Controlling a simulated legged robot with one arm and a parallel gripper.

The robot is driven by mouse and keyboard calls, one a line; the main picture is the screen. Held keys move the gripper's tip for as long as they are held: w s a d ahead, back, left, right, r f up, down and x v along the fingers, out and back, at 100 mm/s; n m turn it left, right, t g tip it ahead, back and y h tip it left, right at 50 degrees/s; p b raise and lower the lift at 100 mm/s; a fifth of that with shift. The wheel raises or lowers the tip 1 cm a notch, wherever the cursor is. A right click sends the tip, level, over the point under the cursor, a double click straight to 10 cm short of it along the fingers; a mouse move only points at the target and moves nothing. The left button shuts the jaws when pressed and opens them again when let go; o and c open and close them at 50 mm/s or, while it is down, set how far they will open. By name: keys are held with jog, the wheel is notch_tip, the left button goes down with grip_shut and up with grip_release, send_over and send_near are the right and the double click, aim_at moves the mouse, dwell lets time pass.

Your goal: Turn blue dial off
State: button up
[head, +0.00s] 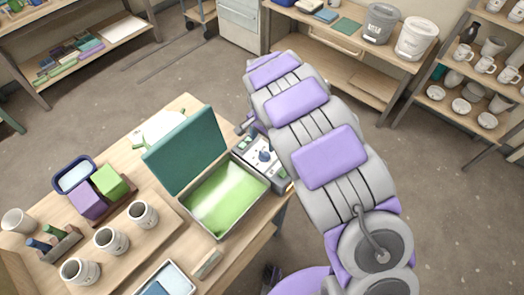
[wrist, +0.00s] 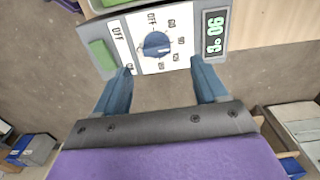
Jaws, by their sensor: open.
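The blue dial (wrist: 157,45) sits on a white control panel with "OFF" and number marks around it. In the head view the dial (head: 264,156) shows small on the panel at the right end of the green-filled box. My gripper (wrist: 162,80) is open, its two blue fingers apart below the panel in the wrist view, one on each side of the dial and not closed on it. In the head view my arm hides part of the area by the panel, and my gripper is hard to make out there.
The panel also has a green switch (wrist: 102,54) and a digital display (wrist: 215,32). The box (head: 222,200) has a raised teal lid (head: 186,150). Mugs (head: 143,213), colored blocks (head: 88,200) and a tray (head: 165,280) stand on the wooden table. Open floor lies beyond the table.

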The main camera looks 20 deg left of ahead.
aim_at(265, 153)
jog(key=f, duration=0.3)
jog(key=d+f, duration=0.1)
jog(key=f, duration=0.1)
jog(key=shift+d+f+b, duration=0.1)
jog(key=shift+f+b, duration=0.2)
jog(key=shift+f, duration=0.1)
jog(key=shift+a+f, duration=0.3)
jog(key=shift+f, duration=0.35)
jog(key=shift+a+f, duration=0.2)
jog(key=shift+a, duration=0.15)
jog(key=shift+d+r, duration=0.1)
jog(key=shift+d, duration=0.45)
jog(key=c, duration=0.5)
jog(key=shift+a, duration=0.2)
jog(key=c, duration=0.6)
